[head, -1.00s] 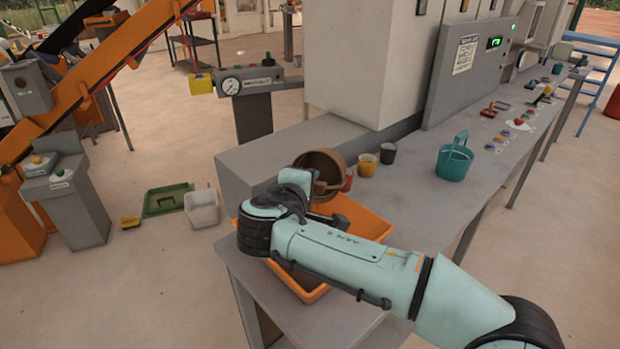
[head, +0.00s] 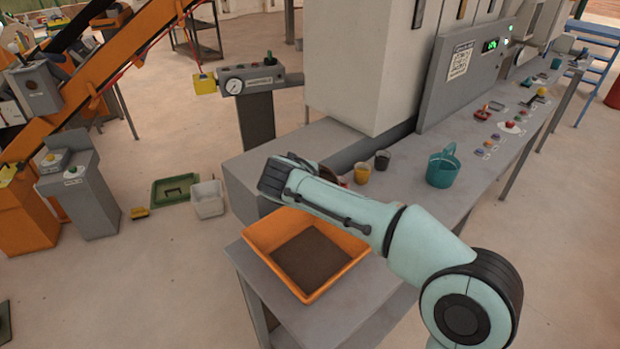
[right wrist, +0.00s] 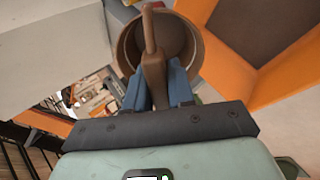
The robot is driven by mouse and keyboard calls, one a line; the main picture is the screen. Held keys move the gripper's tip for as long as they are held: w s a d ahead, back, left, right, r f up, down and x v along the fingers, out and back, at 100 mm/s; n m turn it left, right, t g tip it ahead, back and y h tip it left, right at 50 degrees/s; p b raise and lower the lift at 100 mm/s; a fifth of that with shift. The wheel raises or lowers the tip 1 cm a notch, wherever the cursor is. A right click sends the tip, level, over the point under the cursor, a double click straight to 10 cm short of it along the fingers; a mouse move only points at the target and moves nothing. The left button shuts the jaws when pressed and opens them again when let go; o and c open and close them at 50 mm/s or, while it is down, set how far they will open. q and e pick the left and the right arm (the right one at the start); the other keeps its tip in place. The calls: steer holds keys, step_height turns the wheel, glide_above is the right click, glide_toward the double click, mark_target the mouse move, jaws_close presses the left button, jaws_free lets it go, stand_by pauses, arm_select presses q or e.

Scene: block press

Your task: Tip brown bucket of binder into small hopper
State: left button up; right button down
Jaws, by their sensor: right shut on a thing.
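The brown bucket (right wrist: 185,45) shows in the right wrist view with its open mouth towards the camera; I cannot make out binder in it. My right gripper (right wrist: 158,78), with blue fingers, is shut on the bucket's brown handle. In the head view my right arm covers nearly all of the bucket and the gripper. An orange open-topped tray (head: 265,237) stands on the near end of the bench, with dark brown material inside; it also shows in the right wrist view (right wrist: 270,85). I cannot pick out a small hopper for certain. My left gripper is not in view.
On the grey bench (head: 400,210) stand a yellow cup (head: 362,173), a dark cup (head: 382,160) and a teal bucket (head: 441,170). A tall pale cabinet (head: 360,70) rises behind. A white bin (head: 207,198) and green tray (head: 174,190) are on the floor.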

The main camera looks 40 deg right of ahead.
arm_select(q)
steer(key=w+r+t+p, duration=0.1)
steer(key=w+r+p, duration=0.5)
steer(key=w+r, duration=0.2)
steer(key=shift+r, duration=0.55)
arm_select(e)
steer(key=w+d+r+g+y, duration=0.3)
steer(key=d+g+y, duration=0.1)
steer(key=y, duration=0.3)
steer(key=shift+d+r+g+y, duration=0.15)
steer(key=shift+d+g+y, duration=0.1)
steer(key=shift+g+y, duration=0.25)
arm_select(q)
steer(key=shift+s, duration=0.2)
